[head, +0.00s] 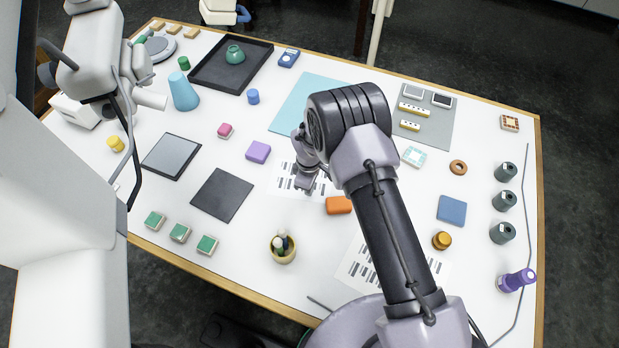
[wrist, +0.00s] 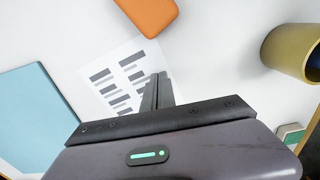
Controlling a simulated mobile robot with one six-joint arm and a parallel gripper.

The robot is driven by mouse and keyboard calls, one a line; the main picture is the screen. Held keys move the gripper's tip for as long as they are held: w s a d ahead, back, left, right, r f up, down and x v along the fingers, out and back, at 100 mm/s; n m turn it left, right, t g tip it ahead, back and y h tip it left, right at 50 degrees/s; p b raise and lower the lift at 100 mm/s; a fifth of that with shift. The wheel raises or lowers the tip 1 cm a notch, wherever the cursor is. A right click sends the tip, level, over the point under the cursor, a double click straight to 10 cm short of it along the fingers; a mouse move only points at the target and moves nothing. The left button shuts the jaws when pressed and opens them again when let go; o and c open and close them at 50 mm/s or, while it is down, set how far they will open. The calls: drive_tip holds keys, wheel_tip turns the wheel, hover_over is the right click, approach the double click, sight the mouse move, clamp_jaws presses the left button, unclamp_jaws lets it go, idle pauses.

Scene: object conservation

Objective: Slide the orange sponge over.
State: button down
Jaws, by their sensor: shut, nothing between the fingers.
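The orange sponge (head: 339,205) lies flat on the white table, just left of my forearm in the head view. In the wrist view the sponge (wrist: 147,14) is at the top, cut off by the frame edge. My gripper (head: 305,186) is over a printed sheet (head: 283,184), to the left of the sponge and a little farther back. In the wrist view my gripper (wrist: 158,88) has its two fingers together, with nothing between them. A gap shows between the fingers and the sponge. How high the fingertips are above the sheet, I cannot tell.
A pen cup (head: 282,248) stands in front and to the left of the sponge. A second printed sheet (head: 352,268) lies partly under my arm. A purple block (head: 258,152) and a light blue mat (head: 300,102) lie farther back. Bare table lies between the sponge and the cup.

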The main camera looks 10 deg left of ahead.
drive_tip(key=d, duration=0.1)
drive_tip(key=d+p, duration=0.1)
drive_tip(key=d, duration=0.1)
drive_tip(key=shift+s+d+f, duration=0.15)
drive_tip(key=shift+s+f, duration=0.05)
drive_tip(key=shift+s, duration=0.05)
drive_tip(key=shift+d, duration=0.3)
drive_tip(key=shift+f, duration=0.15)
drive_tip(key=s+d+b, duration=0.1)
drive_tip(key=d, duration=0.5)
drive_tip(key=s+d+b, duration=0.1)
drive_tip(key=d+b, duration=0.1)
drive_tip(key=d, duration=0.5)
drive_tip(key=s+d+b, duration=0.1)
drive_tip(key=d, duration=0.6)
drive_tip(key=shift+d, duration=0.15)
drive_tip(key=shift+w, duration=0.1)
